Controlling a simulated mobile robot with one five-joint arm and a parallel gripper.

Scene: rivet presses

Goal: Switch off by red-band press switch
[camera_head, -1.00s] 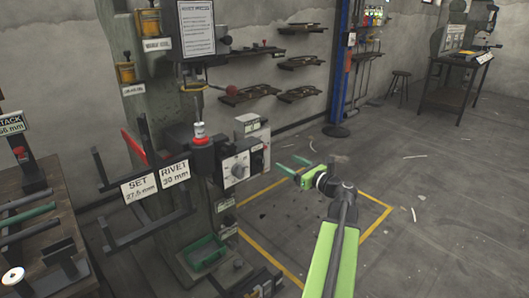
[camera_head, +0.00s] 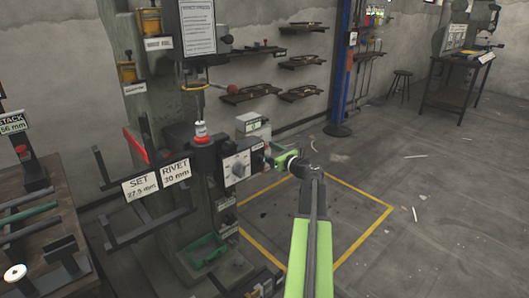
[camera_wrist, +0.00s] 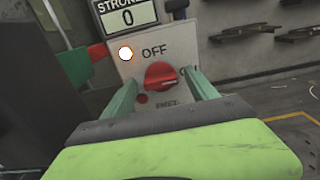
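The press (camera_head: 205,160) stands left of centre in the head view, with a red ring on it and a red strip on the rack beside it. In the wrist view, its grey switch panel (camera_wrist: 190,50) carries a red rotary knob (camera_wrist: 160,76). OFF is printed above the knob and ON, partly hidden, to its right. The knob's grip lies roughly sideways, towards ON. A lit white lamp (camera_wrist: 126,54) is at the panel's upper left. My gripper (camera_head: 270,157) is at the panel, its green fingers open on either side of the knob; I cannot tell whether they touch it.
A stroke counter (camera_wrist: 125,17) reading 0 sits above the panel. A dial box (camera_head: 237,168) is left of my gripper in the head view. A rack with signs (camera_head: 140,187) stands further left. Floor inside the yellow lines (camera_head: 340,205) is clear.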

